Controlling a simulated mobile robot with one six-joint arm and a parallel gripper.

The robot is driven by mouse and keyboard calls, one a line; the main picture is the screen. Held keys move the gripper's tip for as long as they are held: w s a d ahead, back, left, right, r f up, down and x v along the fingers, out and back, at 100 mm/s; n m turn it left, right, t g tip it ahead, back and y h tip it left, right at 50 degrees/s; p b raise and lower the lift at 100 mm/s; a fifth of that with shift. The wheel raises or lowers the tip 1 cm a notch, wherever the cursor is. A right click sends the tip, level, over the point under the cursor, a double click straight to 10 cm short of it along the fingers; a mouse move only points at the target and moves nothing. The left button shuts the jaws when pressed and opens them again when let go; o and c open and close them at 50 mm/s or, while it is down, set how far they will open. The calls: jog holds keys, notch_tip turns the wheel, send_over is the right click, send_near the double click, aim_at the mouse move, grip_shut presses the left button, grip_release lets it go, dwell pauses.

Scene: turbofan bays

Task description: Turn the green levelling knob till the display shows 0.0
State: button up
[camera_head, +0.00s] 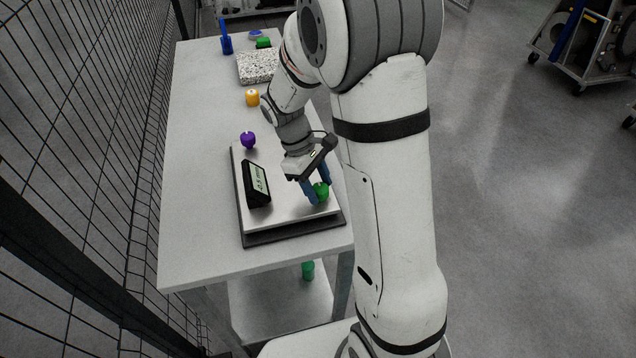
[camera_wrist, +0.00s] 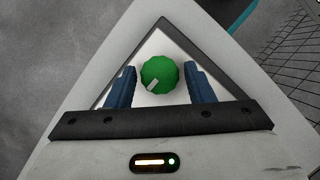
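The green knob (camera_head: 321,191) sits at the right side of a pale levelling plate (camera_head: 290,215) with a dark edge. My gripper (camera_head: 316,183) points down at it with blue fingers. In the wrist view the green knob (camera_wrist: 159,75) lies between the two fingertips (camera_wrist: 160,86), with a narrow gap on each side. The gripper looks open around it. A white mark on the knob points to the lower left. The black display (camera_head: 257,184) stands on the plate's left part, its lit green face turned right; the digits are too small to read surely.
A purple knob (camera_head: 247,140) is at the plate's far left corner. Beyond it are an orange cylinder (camera_head: 252,97), a speckled block (camera_head: 258,66), a green item (camera_head: 263,43) and a blue tool (camera_head: 226,40). A mesh fence (camera_head: 100,130) runs along the left.

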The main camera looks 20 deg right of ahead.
jog(key=c, duration=0.7)
jog(key=shift+c, duration=0.2)
jog(key=shift+w+d+m+g+y, duration=0.1)
jog(key=shift+m+g+y, duration=0.3)
jog(key=shift+m, duration=1)
jog(key=shift+w+m+g+y, duration=0.1)
jog(key=shift+m+y, duration=0.5)
jog(key=shift+m, duration=0.8)
jog(key=o, duration=1)
jog(key=shift+s, duration=0.1)
jog(key=shift+r, duration=0.1)
